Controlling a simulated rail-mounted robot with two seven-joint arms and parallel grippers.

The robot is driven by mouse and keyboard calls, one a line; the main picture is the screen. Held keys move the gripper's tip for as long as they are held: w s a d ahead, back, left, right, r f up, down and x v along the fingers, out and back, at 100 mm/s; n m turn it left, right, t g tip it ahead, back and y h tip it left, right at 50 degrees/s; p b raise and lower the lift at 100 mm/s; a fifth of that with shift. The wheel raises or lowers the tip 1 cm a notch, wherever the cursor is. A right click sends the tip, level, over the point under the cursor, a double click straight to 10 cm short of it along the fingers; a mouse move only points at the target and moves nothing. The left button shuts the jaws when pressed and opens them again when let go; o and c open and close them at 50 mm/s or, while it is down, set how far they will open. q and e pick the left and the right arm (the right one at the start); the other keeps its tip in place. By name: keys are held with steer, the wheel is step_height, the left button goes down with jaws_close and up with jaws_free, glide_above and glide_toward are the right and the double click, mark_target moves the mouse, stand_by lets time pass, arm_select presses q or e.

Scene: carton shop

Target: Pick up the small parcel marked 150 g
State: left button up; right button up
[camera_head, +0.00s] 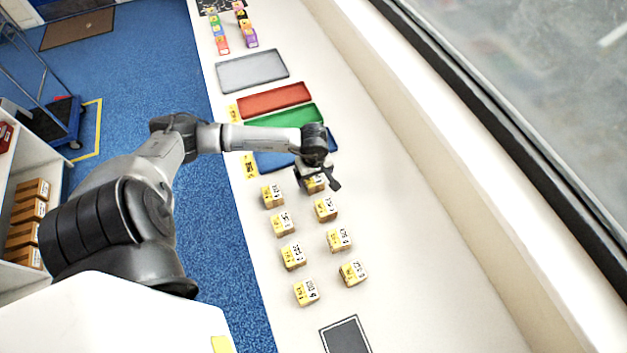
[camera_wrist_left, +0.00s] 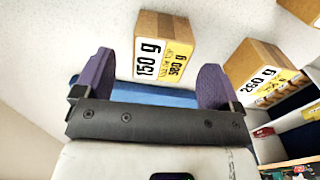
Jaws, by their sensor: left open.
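The small parcel marked 150 g (camera_wrist_left: 163,50) is a brown carton with a white and yellow label. In the left wrist view it sits just beyond and between the purple fingers of my left gripper (camera_wrist_left: 156,62), which is open and empty. In the head view my left gripper (camera_head: 318,180) is over the far end of the parcel rows and partly covers a parcel (camera_head: 315,185) under it. My right gripper is not in view.
Several similar parcels stand in two rows, including one (camera_head: 273,196) left of the gripper and one (camera_head: 326,208) nearer. Blue (camera_head: 270,160), green (camera_head: 308,117) and red (camera_head: 275,98) trays lie beyond. A dark mat (camera_head: 345,337) lies in front. The table's right side is clear.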

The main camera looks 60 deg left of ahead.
mark_target(314, 178)
arm_select(q)
steer(key=shift+f+p, duration=0.6)
steer(key=shift+f, duration=1.55)
steer(key=c, duration=1.1)
